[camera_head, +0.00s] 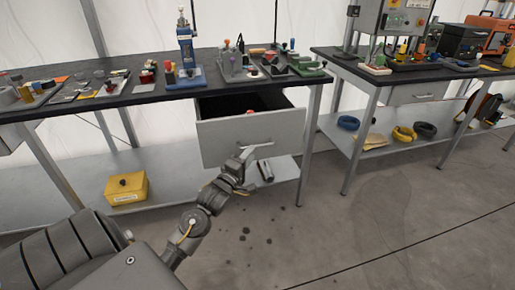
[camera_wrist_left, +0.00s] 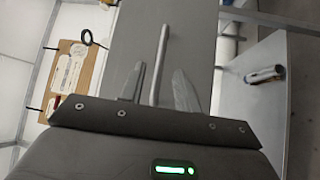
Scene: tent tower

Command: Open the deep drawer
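The deep drawer (camera_head: 235,140) is a grey box under the left workbench. It stands pulled out, and its dark inside shows with a small red item (camera_head: 250,112) in it. My left gripper (camera_head: 246,158) is at the handle (camera_head: 262,145) on its front. In the left wrist view the handle bar (camera_wrist_left: 160,62) stands between the two fingers of my left gripper (camera_wrist_left: 158,80), with the drawer front (camera_wrist_left: 130,40) behind. The fingers are apart, with a narrow gap seen on each side of the bar. My right gripper is not in view.
The left workbench top (camera_head: 130,95) carries tools and small parts. A yellow box (camera_head: 126,188) and a silver cylinder (camera_head: 265,170) are on its lower shelf. A second bench (camera_head: 440,75) stands at right. The floor in front of the drawer is clear.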

